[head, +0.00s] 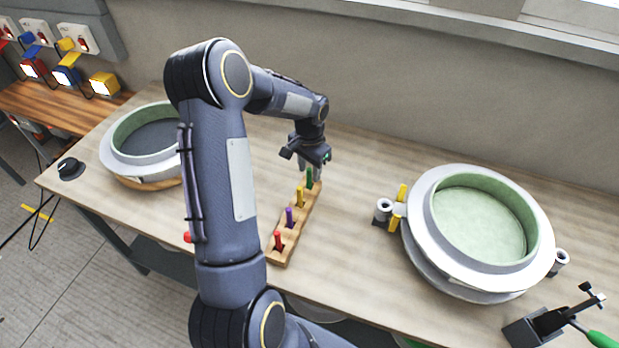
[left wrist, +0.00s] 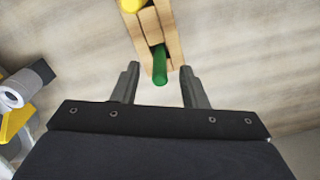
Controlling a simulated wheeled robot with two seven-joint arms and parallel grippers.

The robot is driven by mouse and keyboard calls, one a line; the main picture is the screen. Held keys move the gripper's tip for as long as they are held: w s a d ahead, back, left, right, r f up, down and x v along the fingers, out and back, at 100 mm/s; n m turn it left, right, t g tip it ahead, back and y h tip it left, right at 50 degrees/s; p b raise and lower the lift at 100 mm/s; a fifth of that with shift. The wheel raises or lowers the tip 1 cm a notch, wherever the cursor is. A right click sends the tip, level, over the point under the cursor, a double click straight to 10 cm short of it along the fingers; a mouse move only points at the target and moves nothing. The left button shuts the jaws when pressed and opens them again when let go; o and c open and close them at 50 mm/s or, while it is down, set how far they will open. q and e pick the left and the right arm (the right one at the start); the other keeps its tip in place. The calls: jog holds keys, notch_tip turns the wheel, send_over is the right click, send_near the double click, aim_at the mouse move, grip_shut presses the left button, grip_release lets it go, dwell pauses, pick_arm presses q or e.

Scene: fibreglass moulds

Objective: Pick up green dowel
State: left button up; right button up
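The green dowel (head: 309,177) stands in the far end of a wooden rack (head: 298,226) on the workbench. Yellow (head: 300,196), purple (head: 289,215) and red (head: 278,239) dowels stand in the same rack, in a row toward me. My left gripper (head: 309,163) is over the rack's far end, by the green dowel. In the left wrist view the green dowel (left wrist: 160,66) lies between the two spread fingers of the gripper (left wrist: 160,85), with a gap on each side. My right gripper is not in view.
A round mould with a green inside (head: 480,225) stands at the right of the workbench (head: 350,245), and another mould (head: 150,135) at the left. A clamp with a green handle (head: 550,325) is at the front right. The bench between rack and right mould is mostly clear.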

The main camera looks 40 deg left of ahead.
pick_arm(q)
jog(key=shift+f, duration=0.3)
grip_shut()
